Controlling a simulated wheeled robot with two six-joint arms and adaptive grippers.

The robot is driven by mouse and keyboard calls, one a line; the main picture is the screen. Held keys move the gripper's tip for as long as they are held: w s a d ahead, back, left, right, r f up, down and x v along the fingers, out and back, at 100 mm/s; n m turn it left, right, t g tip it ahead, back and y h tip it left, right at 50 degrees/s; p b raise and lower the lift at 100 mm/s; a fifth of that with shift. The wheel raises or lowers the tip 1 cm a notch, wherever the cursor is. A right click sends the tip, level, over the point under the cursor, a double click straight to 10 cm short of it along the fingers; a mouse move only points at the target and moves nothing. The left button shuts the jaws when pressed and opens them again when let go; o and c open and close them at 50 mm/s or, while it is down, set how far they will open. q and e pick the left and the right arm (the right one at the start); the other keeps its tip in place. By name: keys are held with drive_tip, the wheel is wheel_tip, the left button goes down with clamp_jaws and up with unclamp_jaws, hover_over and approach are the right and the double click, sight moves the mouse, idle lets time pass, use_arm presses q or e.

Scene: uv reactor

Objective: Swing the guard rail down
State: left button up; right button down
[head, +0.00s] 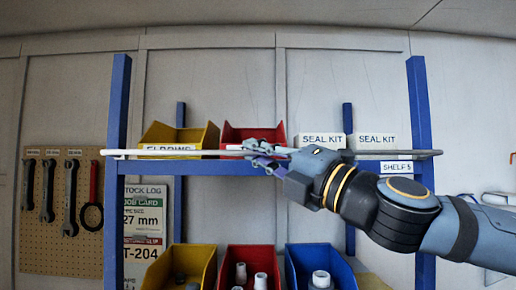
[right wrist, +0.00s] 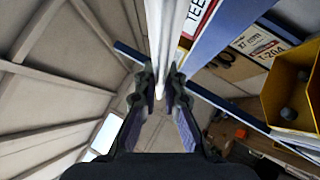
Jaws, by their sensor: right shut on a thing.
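The guard rail (head: 215,153) is a thin pale bar running level across the front of the upper shelf of a blue rack in the head view. It spans past both front posts. My right gripper (head: 260,156) reaches in from the right and is shut on the rail near its middle. In the right wrist view the white rail (right wrist: 169,42) runs between the two fingers of my right gripper (right wrist: 160,84). The fingers hide part of the rail. My left gripper is not in view.
Behind the rail stand a yellow bin (head: 180,136), a red bin (head: 252,133) and white SEAL KIT boxes (head: 376,141). Yellow, red and blue bins with pipe fittings sit below. A blue post (head: 117,100) stands at each side. A pegboard with tools (head: 62,240) hangs at left.

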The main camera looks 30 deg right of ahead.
drive_tip(key=shift+w+d+r+m+g+h+p, duration=0.1)
drive_tip(key=shift+r+m+g+h+p, duration=0.5)
drive_tip(key=shift+m, duration=0.3)
drive_tip(key=c, duration=1.4)
unclamp_jaws()
drive_tip(key=shift+c, duration=0.2)
drive_tip(key=shift+f, duration=0.1)
